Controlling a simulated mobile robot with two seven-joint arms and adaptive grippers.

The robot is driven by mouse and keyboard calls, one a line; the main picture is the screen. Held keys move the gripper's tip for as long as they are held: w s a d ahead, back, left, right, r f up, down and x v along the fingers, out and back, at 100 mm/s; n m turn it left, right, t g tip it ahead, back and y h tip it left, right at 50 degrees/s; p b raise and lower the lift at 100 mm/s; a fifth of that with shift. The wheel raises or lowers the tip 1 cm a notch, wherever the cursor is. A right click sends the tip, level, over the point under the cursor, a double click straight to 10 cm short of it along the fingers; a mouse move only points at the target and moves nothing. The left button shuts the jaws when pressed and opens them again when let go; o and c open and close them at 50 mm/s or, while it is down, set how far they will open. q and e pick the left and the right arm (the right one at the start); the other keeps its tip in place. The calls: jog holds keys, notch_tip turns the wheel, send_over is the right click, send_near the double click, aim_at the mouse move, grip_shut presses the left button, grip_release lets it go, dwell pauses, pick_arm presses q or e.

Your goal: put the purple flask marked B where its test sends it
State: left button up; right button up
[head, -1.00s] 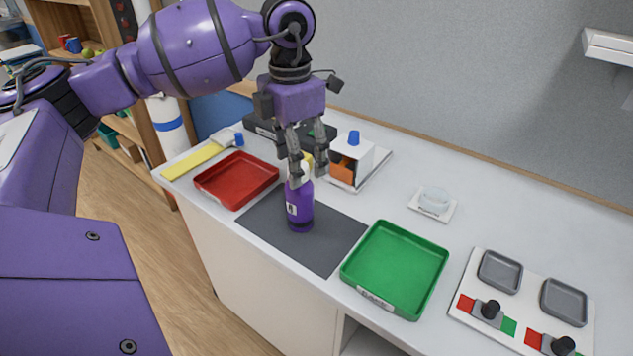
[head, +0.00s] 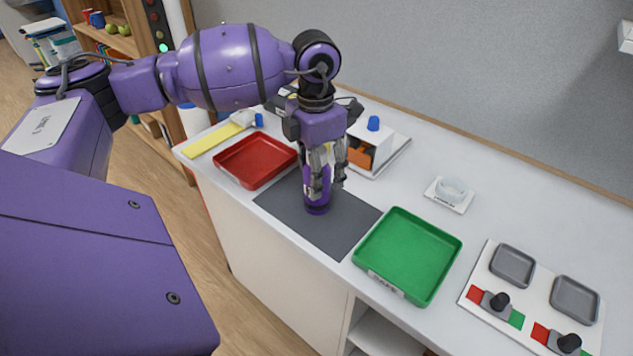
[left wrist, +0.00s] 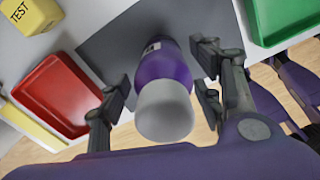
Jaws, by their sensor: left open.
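A purple flask (head: 317,204) stands upright on the dark grey mat (head: 345,225). Its white cap faces the camera in the left wrist view (left wrist: 165,110); its letter cannot be read. My left gripper (head: 325,178) is open and lowered around the flask, with one finger on each side (left wrist: 165,80). A red tray (head: 256,160) lies left of the mat and a green tray (head: 408,255) lies right of it; the green tray's front label is too small to read surely. A yellow block marked TEST (left wrist: 28,14) shows in the left wrist view. My right gripper is not seen.
A white and orange box with a blue knob (head: 370,148) stands behind the mat. A small dish on a white pad (head: 450,193) and a panel with two grey trays and black knobs (head: 535,300) are to the right. A yellow strip (head: 212,139) lies at far left.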

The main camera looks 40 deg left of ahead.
pick_arm(q)
jog(key=shift+w, duration=0.1)
jog(key=c, duration=1.5)
